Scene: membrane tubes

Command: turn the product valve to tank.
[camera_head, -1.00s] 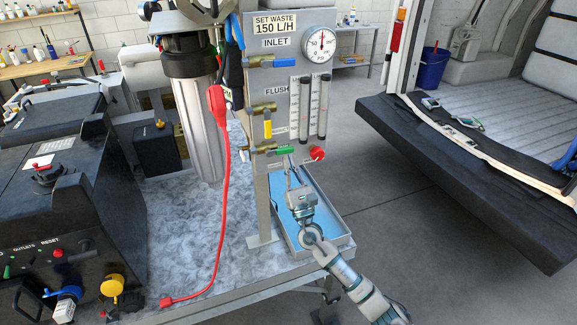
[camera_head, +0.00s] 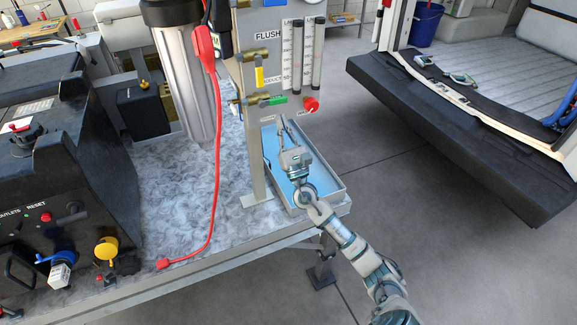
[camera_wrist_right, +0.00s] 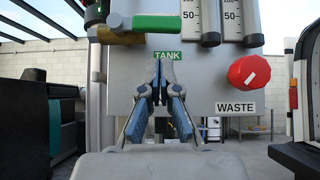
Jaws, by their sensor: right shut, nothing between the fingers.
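The product valve has a green handle (camera_head: 272,100) lying sideways on a brass body low on the grey panel (camera_head: 284,69). In the right wrist view the green handle (camera_wrist_right: 170,23) points right, above a green TANK label (camera_wrist_right: 168,56). My right gripper (camera_head: 283,120) is shut and empty just below the handle, over the blue tray. In the right wrist view its fingertips (camera_wrist_right: 161,64) come together in front of the TANK label. The gap to the handle and panel is hard to judge. My left gripper is out of view.
A red knob (camera_head: 311,105) sits to the right, above a WASTE label (camera_wrist_right: 235,107). A yellow-handled valve (camera_head: 259,76) is above the green one. The blue tray (camera_head: 336,184) lies under my gripper.

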